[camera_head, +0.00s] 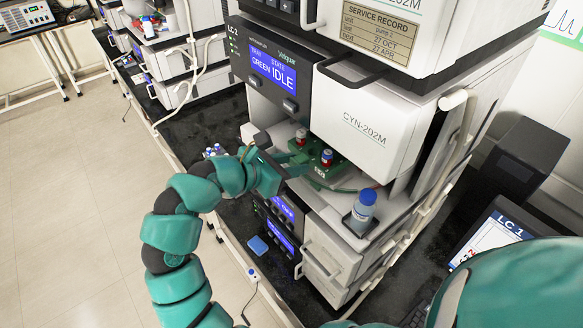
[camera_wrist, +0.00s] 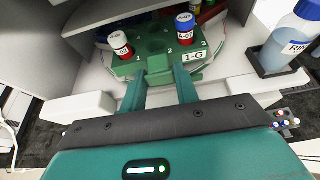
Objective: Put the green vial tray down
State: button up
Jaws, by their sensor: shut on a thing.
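The green vial tray (camera_wrist: 135,66), labelled 1-G, is inside the open bay of the LC 2 stack and looks level. It also shows in the head view (camera_head: 320,175). My gripper (camera_wrist: 160,76) is shut on the tab at its near edge; the head view shows my gripper (camera_head: 284,163) reaching in from the left. A pale round carousel (camera_wrist: 215,45) shows around and under the tray. I cannot tell whether the tray touches it.
A blue-capped bottle (camera_head: 362,210) stands in a dark holder right of the bay. A white CYN-202M panel (camera_head: 368,122) hangs close above. Small vials (camera_head: 215,151) stand left of my arm, and more (camera_wrist: 285,120) show at the wrist view's right.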

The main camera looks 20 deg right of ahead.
jog(key=shift+f+p, duration=0.4)
jog(key=shift+f, duration=0.85)
jog(key=shift+f, duration=0.15)
jog(key=o, duration=1)
jog(key=shift+r, duration=0.25)
jog(key=shift+b+v, duration=3.25)
jog(key=shift+v, duration=2.75)
jog(key=shift+a+f, duration=0.15)
